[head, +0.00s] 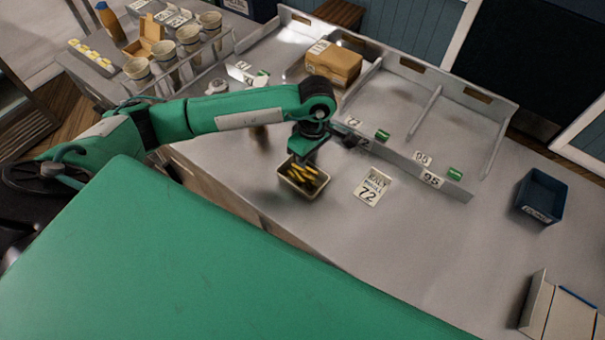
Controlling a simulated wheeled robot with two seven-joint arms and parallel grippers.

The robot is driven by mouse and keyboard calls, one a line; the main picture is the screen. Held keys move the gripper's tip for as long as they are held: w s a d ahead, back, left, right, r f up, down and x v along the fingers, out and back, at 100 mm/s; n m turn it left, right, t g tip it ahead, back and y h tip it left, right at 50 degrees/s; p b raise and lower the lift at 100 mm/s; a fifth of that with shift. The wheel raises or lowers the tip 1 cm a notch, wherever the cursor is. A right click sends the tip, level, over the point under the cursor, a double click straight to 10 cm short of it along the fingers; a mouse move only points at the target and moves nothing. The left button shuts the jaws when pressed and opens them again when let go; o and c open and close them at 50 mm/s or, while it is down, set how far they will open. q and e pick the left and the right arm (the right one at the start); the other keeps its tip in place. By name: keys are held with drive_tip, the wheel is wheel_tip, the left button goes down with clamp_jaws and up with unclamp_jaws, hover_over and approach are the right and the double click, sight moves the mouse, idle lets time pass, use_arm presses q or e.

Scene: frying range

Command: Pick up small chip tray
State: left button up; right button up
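A small pale chip tray (291,188) holding several yellow chips (303,173) is near the middle of the head view, at the near edge of the grey counter. My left gripper (304,158) is right at the tray's far rim, reaching down from the end of the green arm. Its fingers are small and dark here, and I cannot tell whether they are open or closed on the rim. My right gripper is not in view.
A ticket marked 72 (370,187) lies right of the tray. Behind stands a divided rack (408,120) with a brown box (334,63). A dark blue bin (541,196) is at the right. The counter between ticket and bin is clear.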

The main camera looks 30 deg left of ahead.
use_arm(q)
clamp_jaws()
idle(0.3)
